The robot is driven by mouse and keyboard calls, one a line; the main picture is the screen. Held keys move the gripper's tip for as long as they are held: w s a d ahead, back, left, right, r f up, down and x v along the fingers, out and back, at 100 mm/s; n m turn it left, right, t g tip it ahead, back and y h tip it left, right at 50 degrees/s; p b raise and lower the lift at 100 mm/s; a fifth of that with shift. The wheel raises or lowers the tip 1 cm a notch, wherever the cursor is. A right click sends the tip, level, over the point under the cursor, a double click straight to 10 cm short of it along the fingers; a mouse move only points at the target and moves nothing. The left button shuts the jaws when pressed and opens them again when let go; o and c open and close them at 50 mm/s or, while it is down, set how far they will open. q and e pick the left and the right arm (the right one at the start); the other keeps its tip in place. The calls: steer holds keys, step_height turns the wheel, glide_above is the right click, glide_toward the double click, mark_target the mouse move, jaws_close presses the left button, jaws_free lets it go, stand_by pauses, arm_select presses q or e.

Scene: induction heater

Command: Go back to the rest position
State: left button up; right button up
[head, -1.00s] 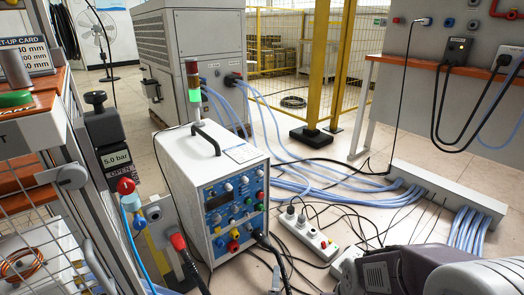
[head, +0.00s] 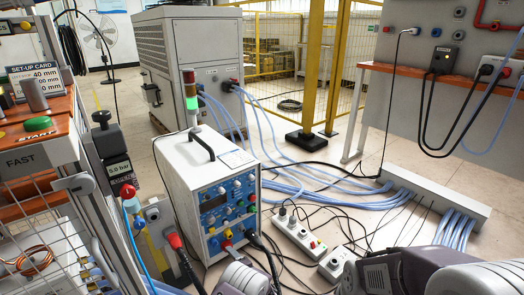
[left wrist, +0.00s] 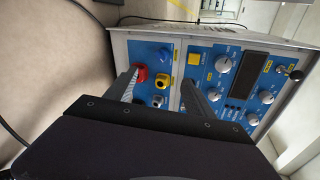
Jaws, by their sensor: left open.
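My left gripper (left wrist: 160,92) is open in the left wrist view, with nothing between its two grey fingers. It points at the blue front panel (left wrist: 245,82) of the white power unit, with the red socket (left wrist: 141,73) by the left fingertip. I cannot tell whether the fingers touch the panel. In the head view my left arm shows at the bottom middle, just in front of the white power unit (head: 175,165); its fingers are hard to make out there. My right arm shows only as links at the bottom right, and its gripper is out of view.
A power strip (head: 298,236) and tangled black cables lie on the floor right of the unit. Blue hoses run to a grey trough (head: 440,192). A rack with a green start button (head: 37,124) and copper coil (head: 28,260) stands left. A yellow post (head: 323,65) stands behind.

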arm_select(q)
steer(key=s+a+r+n+g+p, duration=0.65)
steer(key=s+a+r+g, duration=0.4)
steer(key=s+r, duration=0.4)
steer(key=s+d+r+n+h+p, duration=0.2)
steer(key=s+r+n+h+p, duration=0.15)
steer(key=s+r, duration=0.5)
steer(key=s+d+r+n+h+p, duration=0.25)
steer(key=s+r+h+p, duration=0.2)
steer(key=s+r, duration=0.35)
step_height(320, 180, up, 40)
steer(key=p, duration=3.8)
steer(key=shift+w+f+n+h, duration=0.2)
steer(key=shift+n+h, duration=0.1)
steer(key=shift+n, duration=0.15)
steer(key=shift+f, duration=0.25)
steer(key=shift+c, duration=0.4)
